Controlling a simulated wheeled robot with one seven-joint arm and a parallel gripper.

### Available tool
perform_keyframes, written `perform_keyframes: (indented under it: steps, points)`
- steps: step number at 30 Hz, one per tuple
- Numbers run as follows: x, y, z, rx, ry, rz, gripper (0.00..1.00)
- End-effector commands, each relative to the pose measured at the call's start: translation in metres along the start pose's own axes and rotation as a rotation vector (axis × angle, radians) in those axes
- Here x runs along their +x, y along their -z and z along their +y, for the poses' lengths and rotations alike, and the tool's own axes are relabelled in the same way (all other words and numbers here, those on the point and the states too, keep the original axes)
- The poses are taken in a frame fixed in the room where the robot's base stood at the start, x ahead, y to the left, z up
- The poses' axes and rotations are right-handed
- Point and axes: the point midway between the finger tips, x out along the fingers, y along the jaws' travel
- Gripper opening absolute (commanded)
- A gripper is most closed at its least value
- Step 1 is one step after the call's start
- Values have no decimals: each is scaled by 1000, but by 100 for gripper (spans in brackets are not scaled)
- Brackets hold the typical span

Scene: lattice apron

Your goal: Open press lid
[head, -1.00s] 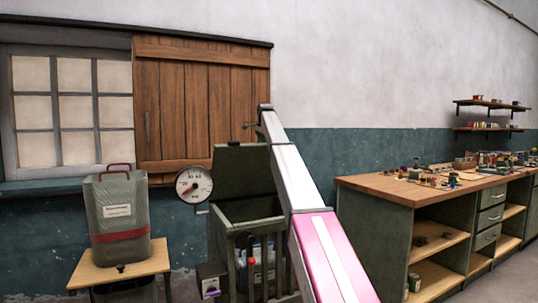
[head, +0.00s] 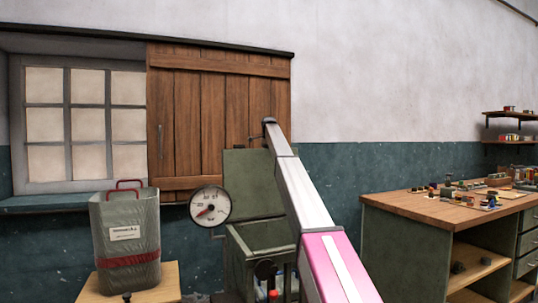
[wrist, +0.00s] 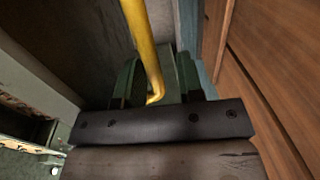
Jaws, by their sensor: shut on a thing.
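The press (head: 232,262) is a dark green box in the head view. Its green lid (head: 240,180) stands raised, nearly upright, at the back, and the inside of the box shows. In the wrist view a yellow bar (wrist: 144,40) runs down between the two dark green fingers of my gripper (wrist: 157,82). My gripper is shut on this bar, which looks like the lid's handle. In the head view my arm crosses in front of the right side of the press and lid, and the grip itself cannot be made out.
A round gauge (head: 210,206) stands at the left of the press. A grey-green canister (head: 125,232) with a red band sits on a small wooden table further left. A workbench (head: 440,207) with small items is on the right. A wooden shutter (head: 212,110) is on the wall behind.

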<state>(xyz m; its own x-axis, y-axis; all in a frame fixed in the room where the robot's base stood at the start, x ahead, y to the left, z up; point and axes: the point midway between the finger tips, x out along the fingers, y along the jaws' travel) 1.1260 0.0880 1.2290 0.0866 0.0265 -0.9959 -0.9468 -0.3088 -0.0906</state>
Motion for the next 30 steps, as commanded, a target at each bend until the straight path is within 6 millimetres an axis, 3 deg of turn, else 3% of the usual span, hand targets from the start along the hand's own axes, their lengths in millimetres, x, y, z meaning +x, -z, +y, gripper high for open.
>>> perform_keyframes:
  steps: [1,15,16,17,30]
  points:
    - [23,-4,3,-1,-4,-6,0]
    - [25,-6,8,-1,-20,-7,0]
    - [25,-6,8,-1,-20,-7,36]
    - [25,-6,8,-1,-19,-7,42]
    - [20,-6,10,-2,-22,-6,42]
